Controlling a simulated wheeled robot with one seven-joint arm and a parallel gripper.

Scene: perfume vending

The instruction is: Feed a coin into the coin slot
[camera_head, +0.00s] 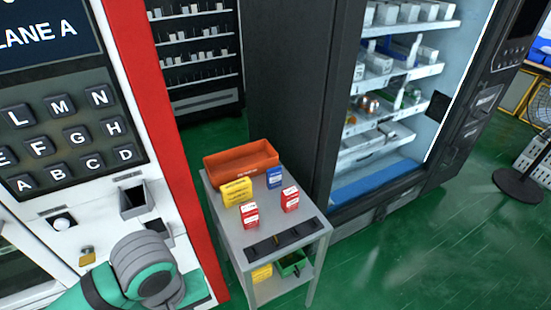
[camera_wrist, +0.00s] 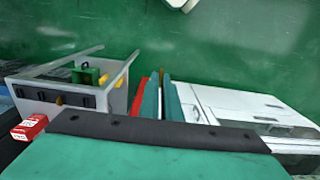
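The machine with the letter keypad (camera_head: 68,135) stands at the left of the head view, with a red edge strip. I cannot tell which part is the coin slot. A dark strip tray (camera_head: 290,237) on the cart holds a small brass-coloured piece, possibly a coin; it is too small to tell. My arm covers part of the machine's lower front.
The grey cart (camera_head: 243,262) carries an orange bin (camera_head: 240,161) and several red, yellow and blue boxes. A green bin (camera_head: 292,263) sits on its lower shelf. A lit vending cabinet (camera_head: 392,190) stands behind. Green floor (camera_head: 430,255) is open at the right.

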